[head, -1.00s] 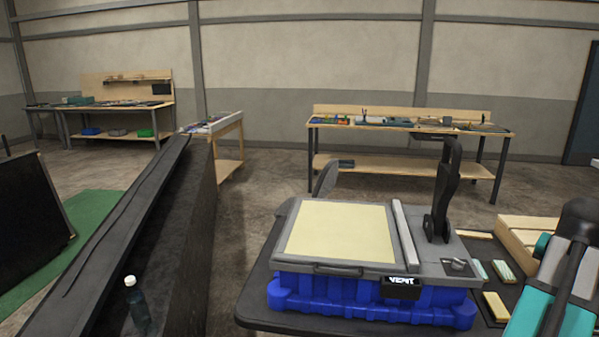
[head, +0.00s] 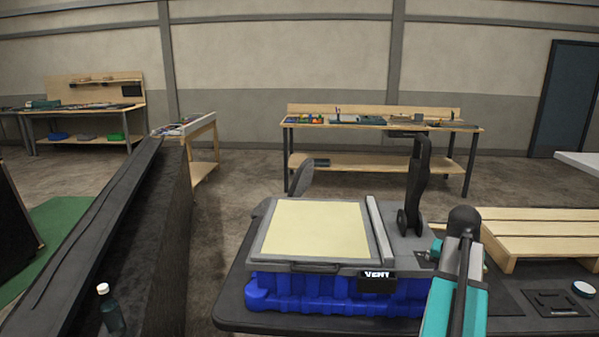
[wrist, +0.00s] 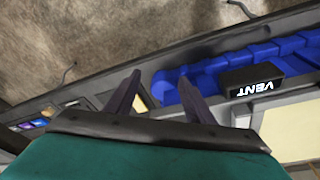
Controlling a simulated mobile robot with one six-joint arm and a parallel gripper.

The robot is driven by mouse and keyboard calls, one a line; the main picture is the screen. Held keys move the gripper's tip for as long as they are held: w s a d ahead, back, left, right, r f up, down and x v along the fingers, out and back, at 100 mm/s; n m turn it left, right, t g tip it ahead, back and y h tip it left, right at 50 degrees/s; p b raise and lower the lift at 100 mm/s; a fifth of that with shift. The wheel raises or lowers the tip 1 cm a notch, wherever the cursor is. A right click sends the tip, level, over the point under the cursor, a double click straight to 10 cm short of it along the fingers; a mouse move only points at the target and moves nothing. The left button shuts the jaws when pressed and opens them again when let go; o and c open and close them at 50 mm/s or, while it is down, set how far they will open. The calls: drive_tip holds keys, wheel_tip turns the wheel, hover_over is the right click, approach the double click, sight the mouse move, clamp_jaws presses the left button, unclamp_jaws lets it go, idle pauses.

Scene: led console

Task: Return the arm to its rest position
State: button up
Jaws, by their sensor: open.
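My arm shows in the head view as teal and black links (head: 458,285) at the lower right, in front of the console's right end. My gripper (wrist: 160,76) shows in the wrist view with its two dark fingers apart and nothing between them. Beside the fingers is the console's blue base (wrist: 215,72) with its black label plate (wrist: 258,80). In the head view the console (head: 340,307) has a blue base, a grey top with a cream panel (head: 315,229), and an upright black lever (head: 415,185). I cannot make out the fingers in the head view.
The console stands on a dark table (head: 232,312). A slatted wooden pallet (head: 545,228) lies to its right. A dark bottle (head: 111,312) stands by a long black sloped block (head: 150,240) at left. A workbench (head: 385,122) stands behind, with open floor before it.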

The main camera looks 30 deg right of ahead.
drive_tip(key=w+a+f+n+g+y, duration=0.1)
drive_tip(key=w+a+f+n, duration=0.1)
drive_tip(key=w+a+f, duration=0.4)
drive_tip(key=w+a+f+n+y, duration=0.1)
drive_tip(key=w+a+f, duration=0.3)
drive_tip(key=a+f, duration=0.45)
drive_tip(key=w+a+f+n+g+y, duration=0.1)
drive_tip(key=a+f+n+g, duration=0.15)
drive_tip(key=a+f, duration=1.25)
drive_tip(key=s+a+f+n+g, duration=0.1)
drive_tip(key=s+a+f+n, duration=0.1)
drive_tip(key=s+a+f, duration=0.5)
drive_tip(key=s+a+f+n+g, duration=0.1)
drive_tip(key=a+f+n+g, duration=0.1)
drive_tip(key=a+f, duration=0.6)
drive_tip(key=s+a+f+n, duration=0.3)
drive_tip(key=s+a+f, duration=0.3)
drive_tip(key=s+a, duration=0.3)
drive_tip(key=s, duration=0.4)
drive_tip(key=shift+a+f+b, duration=0.35)
drive_tip(key=shift+f, duration=0.05)
drive_tip(key=shift+g, duration=0.25)
